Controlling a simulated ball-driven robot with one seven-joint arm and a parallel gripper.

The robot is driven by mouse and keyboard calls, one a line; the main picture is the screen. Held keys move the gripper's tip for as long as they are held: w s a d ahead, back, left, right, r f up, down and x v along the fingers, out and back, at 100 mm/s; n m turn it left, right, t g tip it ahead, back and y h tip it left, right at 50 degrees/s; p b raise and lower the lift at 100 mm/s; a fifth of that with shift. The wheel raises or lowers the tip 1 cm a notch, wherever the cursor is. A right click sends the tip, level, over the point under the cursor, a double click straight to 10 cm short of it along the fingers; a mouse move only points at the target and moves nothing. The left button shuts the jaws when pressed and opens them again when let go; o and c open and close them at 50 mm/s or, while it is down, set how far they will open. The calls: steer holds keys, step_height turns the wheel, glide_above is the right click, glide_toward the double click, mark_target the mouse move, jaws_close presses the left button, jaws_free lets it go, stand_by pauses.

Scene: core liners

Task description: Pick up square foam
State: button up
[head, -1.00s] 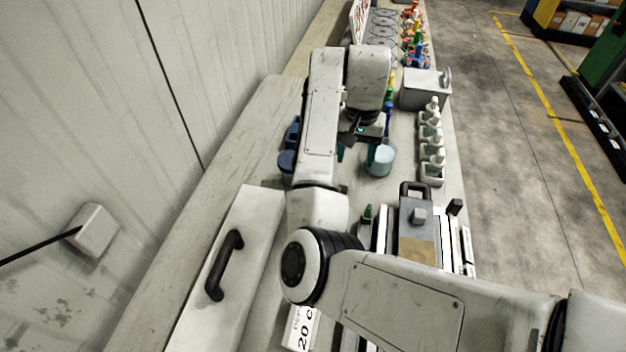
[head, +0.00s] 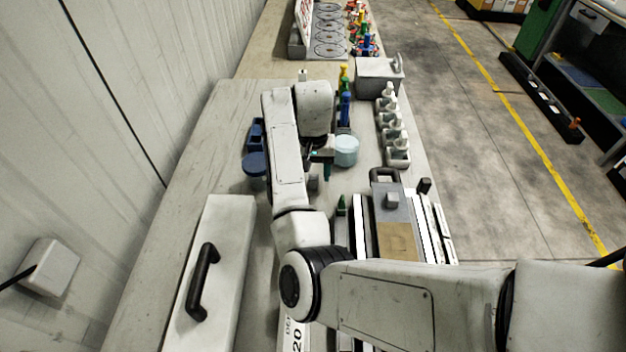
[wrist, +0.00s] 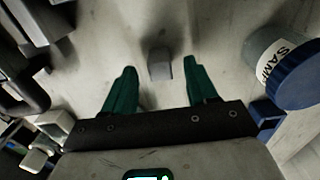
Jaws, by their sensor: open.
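A small grey block, which looks like the square foam (wrist: 160,65), stands on the bench top in the wrist view. It lies between the lines of my two green fingers, near their tips. My gripper (wrist: 161,72) is open, with a gap on both sides of the block; I cannot tell its height above the bench. In the head view, my gripper (head: 322,168) is partly hidden by my arm, and a small grey piece (head: 313,183) shows just below it, probably the same block.
A jar with a dark blue lid (wrist: 300,82) stands right of my gripper in the wrist view. In the head view are a pale blue round container (head: 346,150), a row of white bottles (head: 392,128), a tray with a grey cube (head: 392,200) and a black-handled white box (head: 222,262).

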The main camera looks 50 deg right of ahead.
steer(key=shift+f, duration=0.65)
steer(key=shift+c, duration=0.3)
jaws_close()
